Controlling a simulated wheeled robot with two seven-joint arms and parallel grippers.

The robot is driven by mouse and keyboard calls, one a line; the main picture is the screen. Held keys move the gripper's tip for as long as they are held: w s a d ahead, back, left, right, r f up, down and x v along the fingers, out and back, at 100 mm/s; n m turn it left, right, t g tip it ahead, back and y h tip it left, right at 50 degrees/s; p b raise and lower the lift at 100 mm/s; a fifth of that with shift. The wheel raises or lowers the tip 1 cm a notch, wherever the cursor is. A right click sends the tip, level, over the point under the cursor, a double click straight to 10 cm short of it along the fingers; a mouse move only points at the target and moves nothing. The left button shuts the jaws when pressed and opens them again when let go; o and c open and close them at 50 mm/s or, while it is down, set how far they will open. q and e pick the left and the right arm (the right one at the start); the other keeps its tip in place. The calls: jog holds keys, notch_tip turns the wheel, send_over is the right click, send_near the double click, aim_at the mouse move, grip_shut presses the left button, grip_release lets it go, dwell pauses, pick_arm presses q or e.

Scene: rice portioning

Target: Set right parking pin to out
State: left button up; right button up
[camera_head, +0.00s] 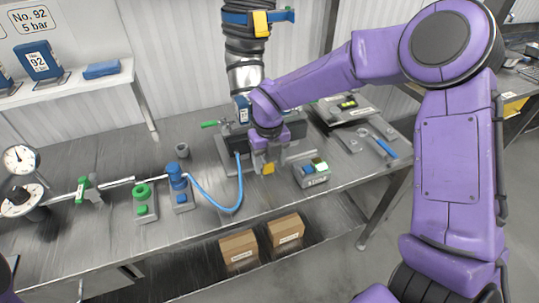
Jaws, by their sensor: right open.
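My right gripper (268,162) points down over the bench, in front of the dark machine block (229,148) under the vertical pipe. Its jaws are open. A small yellow piece (268,169) shows at its fingertips; I cannot tell whether they touch it. The right parking pin cannot be made out for certain, as my gripper and wrist cover part of the block. A green-handled pin (209,124) sticks out at the block's left side. My left gripper is out of view.
A small box with green and blue buttons (312,174) stands right of the gripper. A blue hose (222,209) loops from the blue valve (177,172) to the block. A blue-handled tool (385,147) lies at right.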

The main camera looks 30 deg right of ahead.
notch_tip(320, 180, up, 10)
jog(key=b, duration=0.1)
jog(key=shift+s, duration=0.1)
dwell(0.4)
